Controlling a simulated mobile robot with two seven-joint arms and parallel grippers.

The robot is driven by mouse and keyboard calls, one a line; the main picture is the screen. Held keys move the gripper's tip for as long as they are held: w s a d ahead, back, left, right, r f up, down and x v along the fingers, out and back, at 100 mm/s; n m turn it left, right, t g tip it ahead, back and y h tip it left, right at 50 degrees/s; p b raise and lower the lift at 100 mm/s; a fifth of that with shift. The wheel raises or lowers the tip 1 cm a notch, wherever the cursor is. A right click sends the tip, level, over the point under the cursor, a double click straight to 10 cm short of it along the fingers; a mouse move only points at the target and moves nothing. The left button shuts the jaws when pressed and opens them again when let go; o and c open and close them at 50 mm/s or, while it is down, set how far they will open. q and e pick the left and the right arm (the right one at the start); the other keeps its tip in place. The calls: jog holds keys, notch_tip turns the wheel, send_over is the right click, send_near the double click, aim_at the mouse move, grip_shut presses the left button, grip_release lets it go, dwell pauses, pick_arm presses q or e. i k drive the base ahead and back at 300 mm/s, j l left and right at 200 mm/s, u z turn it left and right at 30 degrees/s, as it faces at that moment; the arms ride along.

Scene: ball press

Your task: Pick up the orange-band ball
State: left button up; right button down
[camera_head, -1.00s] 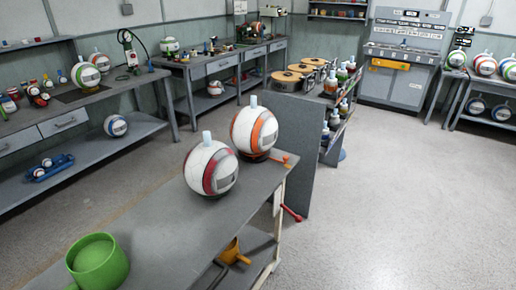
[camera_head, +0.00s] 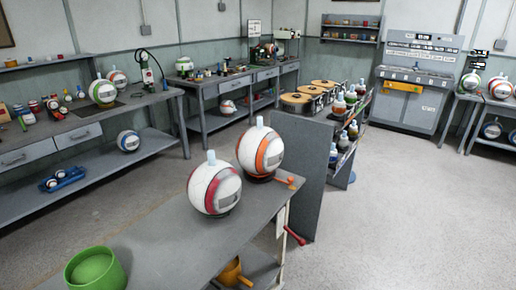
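The orange-band ball (camera_head: 260,152) is white with an orange stripe and a pale blue top piece. It stands at the far end of the grey table (camera_head: 170,239) in the middle of the head view. A white ball with a red band (camera_head: 215,190) stands just in front of it and to its left, overlapping its lower left edge in the picture. Another orange-striped ball (camera_head: 116,78) is on the left bench at the back. Neither of my grippers is in view.
A green container (camera_head: 95,270) stands at the near left end of the table. An orange-handled item (camera_head: 286,181) lies beside the balls. A grey panel (camera_head: 302,175) stands just beyond the table. Open floor (camera_head: 400,225) lies to the right.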

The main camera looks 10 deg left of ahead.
aim_at(260, 149)
jog(key=i+l+u, duration=0.15)
jog(key=i+l, duration=0.15)
jog(key=i+l+u, duration=0.15)
jog(key=i+l, duration=0.2)
jog(key=i+l+u, duration=0.3)
jog(key=i+l, duration=0.25)
jog(key=l, duration=0.25)
jog(key=i+l+u, duration=0.1)
jog(key=l, duration=0.3)
jog(key=i+l+u, duration=0.15)
jog(key=i+l, duration=0.2)
jog(key=l, duration=0.15)
